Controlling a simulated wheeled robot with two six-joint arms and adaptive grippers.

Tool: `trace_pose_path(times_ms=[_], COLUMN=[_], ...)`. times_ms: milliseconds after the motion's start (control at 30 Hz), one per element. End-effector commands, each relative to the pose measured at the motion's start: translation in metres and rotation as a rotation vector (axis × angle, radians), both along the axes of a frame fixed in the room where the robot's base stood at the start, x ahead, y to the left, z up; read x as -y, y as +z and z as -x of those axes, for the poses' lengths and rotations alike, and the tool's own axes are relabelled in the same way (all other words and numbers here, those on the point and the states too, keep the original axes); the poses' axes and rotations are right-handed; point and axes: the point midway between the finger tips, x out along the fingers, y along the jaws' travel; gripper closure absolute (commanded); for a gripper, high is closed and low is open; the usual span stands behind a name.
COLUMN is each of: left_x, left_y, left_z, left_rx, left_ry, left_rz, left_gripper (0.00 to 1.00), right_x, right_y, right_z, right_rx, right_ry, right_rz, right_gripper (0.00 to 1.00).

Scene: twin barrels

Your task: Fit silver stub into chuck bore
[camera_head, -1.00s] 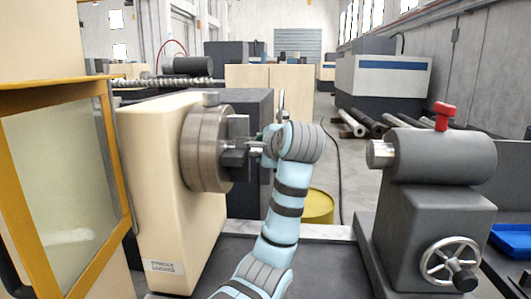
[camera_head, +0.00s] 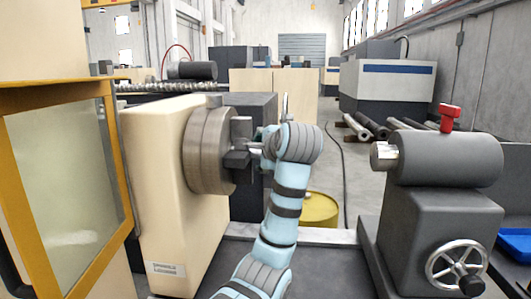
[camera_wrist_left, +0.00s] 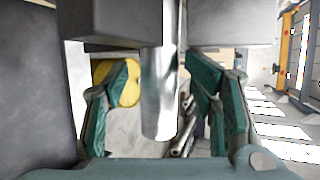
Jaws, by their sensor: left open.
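The chuck (camera_head: 207,150) is a round steel disc on the cream headstock, with dark jaws (camera_head: 239,145) on its face. The silver stub (camera_head: 255,146) sticks out from the jaws in the head view. In the left wrist view the bright stub (camera_wrist_left: 160,90) runs down from between two dark jaw blocks, with its free end towards my palm. My left gripper (camera_wrist_left: 163,75) is open, with a teal finger on each side of the stub and gaps between. In the head view the gripper (camera_head: 264,138) is partly hidden by my wrist. The bore is hidden. My right gripper is not visible.
A grey tailstock (camera_head: 440,180) with a handwheel (camera_head: 457,265) and red lever (camera_head: 449,117) stands at the right. A yellow drum (camera_head: 320,208) is behind my arm. An orange-framed door (camera_head: 65,185) stands at the left. Space between my wrist and the tailstock is clear.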

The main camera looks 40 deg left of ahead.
Motion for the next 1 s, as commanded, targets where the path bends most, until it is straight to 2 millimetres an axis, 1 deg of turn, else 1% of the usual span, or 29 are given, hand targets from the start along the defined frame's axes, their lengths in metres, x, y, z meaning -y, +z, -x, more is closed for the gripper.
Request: trace_pose_path(times_ms=[67, 167, 400, 533, 667, 933, 1000], left_x=[0.002, 0.016, 0.073, 0.094, 0.101, 0.100, 0.099], left_y=[0.003, 0.008, 0.030, 0.039, 0.042, 0.042, 0.037], left_z=[0.002, 0.007, 0.033, 0.043, 0.048, 0.049, 0.048], left_rx=[0.004, 0.006, 0.005, 0.002, -0.001, -0.001, -0.025], left_ry=[0.005, 0.001, -0.008, -0.006, -0.003, -0.001, 0.001], left_rz=[-0.002, -0.002, 0.000, -0.001, -0.002, -0.003, -0.013], left_gripper=[0.47, 0.47, 0.47, 0.47, 0.47, 0.47, 0.47], right_x=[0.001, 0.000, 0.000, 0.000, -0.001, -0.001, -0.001], right_y=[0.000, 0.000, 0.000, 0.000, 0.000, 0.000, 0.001], right_z=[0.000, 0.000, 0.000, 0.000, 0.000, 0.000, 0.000], right_rx=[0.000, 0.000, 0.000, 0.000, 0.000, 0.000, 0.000], right_ry=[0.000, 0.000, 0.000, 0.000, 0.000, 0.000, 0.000], right_rz=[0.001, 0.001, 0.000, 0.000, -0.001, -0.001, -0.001], right_gripper=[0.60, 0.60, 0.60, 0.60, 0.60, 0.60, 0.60])
